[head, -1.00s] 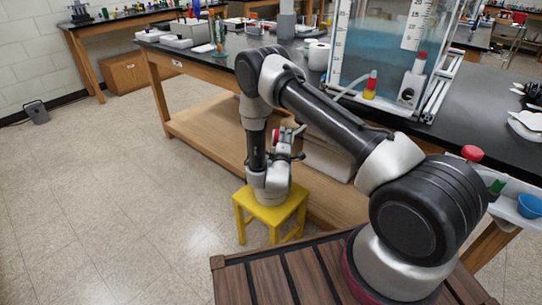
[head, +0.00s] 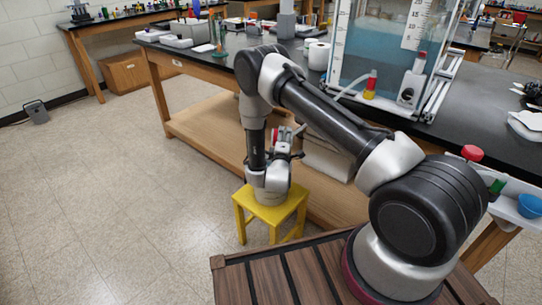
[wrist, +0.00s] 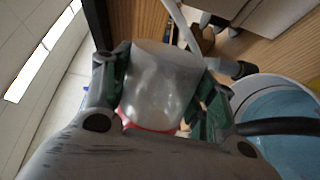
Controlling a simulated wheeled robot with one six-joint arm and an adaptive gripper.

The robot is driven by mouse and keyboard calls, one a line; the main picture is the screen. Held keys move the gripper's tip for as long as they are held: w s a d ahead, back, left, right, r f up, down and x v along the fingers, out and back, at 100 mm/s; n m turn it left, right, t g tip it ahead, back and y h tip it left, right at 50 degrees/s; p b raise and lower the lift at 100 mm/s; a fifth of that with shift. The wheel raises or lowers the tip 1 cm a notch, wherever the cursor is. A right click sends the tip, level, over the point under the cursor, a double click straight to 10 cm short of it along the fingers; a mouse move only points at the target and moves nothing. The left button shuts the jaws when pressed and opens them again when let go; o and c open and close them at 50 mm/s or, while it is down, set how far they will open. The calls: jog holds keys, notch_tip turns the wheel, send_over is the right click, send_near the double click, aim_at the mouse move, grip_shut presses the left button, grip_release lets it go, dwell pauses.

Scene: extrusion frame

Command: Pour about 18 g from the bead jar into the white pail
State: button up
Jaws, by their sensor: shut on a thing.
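A translucent, greyish jar (wrist: 160,82) with a red edge sits between the dark green fingers of my gripper (wrist: 165,98) in the wrist view. My gripper (head: 286,145) is shut on it, above the yellow stool in the head view, where only a little red and white shows past my arm. A white round pail (wrist: 242,92) with a pale blue inside is at the right of the wrist view, beside the jar and apart from it in the picture. I cannot make out beads in the jar or the pail, nor the jar's exact tilt.
The yellow stool (head: 262,214) stands on the tiled floor, close to the wooden lower shelf (head: 205,135) of the black-topped bench (head: 205,58). A clear water tank (head: 385,40) stands on the bench behind my arm. Open floor (head: 120,200) lies to the left.

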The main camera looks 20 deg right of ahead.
jog(key=shift+w+a+r+n+p, duration=0.1)
jog(key=shift+a+r+n+p, duration=0.2)
jog(key=shift+n, duration=0.45)
jog(key=shift+w+a+r+n+p, duration=0.1)
jog(key=shift+a+r+n+p, duration=0.2)
jog(key=shift+n, duration=0.45)
dwell(2.8)
jog(key=m, duration=0.1)
jog(key=d+f+m, duration=0.1)
jog(key=m, duration=0.1)
jog(key=shift+s+d+f+m, duration=0.25)
jog(key=shift+f+m, duration=0.05)
jog(key=shift+f, duration=0.05)
jog(key=shift+f+m, duration=0.2)
jog(key=shift+m, duration=0.5)
